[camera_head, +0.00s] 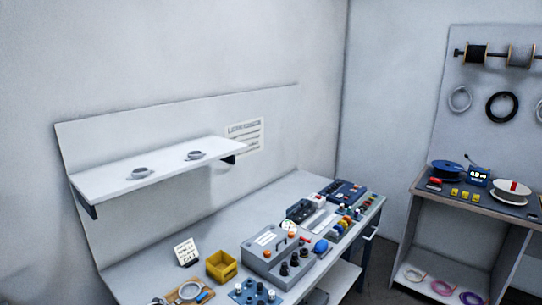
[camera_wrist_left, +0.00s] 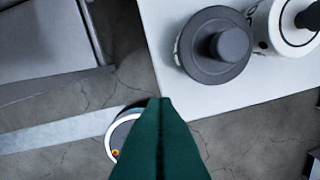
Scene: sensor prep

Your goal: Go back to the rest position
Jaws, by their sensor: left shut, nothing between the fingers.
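My left gripper (camera_wrist_left: 160,103) shows in the left wrist view as two green fingers pressed together, with nothing between them. The fingers are above the grey cracked floor (camera_wrist_left: 240,145), just beside the lower left corner of a white surface. Neither gripper shows in the head view. My right gripper is in neither view.
A dark grey round knobbed thing (camera_wrist_left: 215,45) and a white round thing (camera_wrist_left: 290,25) are at the white surface (camera_wrist_left: 160,60). The head view shows a cluttered workbench (camera_head: 215,235), a wall shelf (camera_head: 120,180) with two small rings, and a side bench (camera_head: 440,205) with spools.

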